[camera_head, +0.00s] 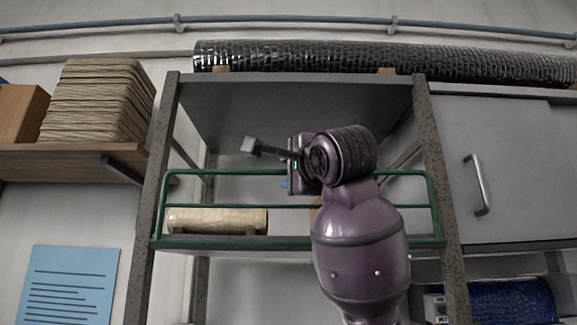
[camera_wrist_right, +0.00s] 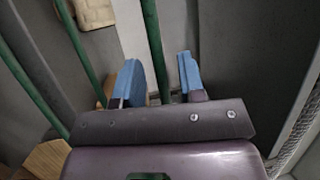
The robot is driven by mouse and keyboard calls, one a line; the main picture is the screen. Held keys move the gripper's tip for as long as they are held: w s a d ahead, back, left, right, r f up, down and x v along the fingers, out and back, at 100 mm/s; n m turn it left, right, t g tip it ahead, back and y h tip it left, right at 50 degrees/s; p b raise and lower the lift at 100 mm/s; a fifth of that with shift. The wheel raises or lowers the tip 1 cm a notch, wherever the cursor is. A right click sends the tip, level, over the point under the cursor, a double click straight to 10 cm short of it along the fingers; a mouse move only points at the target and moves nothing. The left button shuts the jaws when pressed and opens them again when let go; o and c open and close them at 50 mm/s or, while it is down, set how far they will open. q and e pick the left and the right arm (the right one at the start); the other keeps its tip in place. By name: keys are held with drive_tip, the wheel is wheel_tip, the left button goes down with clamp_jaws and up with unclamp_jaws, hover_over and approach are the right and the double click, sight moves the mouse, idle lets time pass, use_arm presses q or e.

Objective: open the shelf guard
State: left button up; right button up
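The shelf guard (camera_head: 230,206) is a green wire frame with horizontal rails. It stands upright across the front of the shelf, between two speckled posts. My right gripper (camera_head: 284,171) is at its top rail, near the middle, and my right arm hides part of the guard right of there. In the right wrist view, the two blue fingers of my right gripper (camera_wrist_right: 160,78) are apart, with the guard's green rail (camera_wrist_right: 154,45) running between them. Gaps show on both sides of the rail. My left gripper is in neither view.
A pale roll (camera_head: 217,220) lies on the shelf behind the guard. A grey cabinet door with a handle (camera_head: 477,184) is at the right. A wall shelf (camera_head: 70,163) with stacked brown items is at the left. A shiny duct (camera_head: 330,60) lies above.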

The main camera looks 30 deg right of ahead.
drive_tip(key=shift+x, duration=0.85)
clamp_jaws()
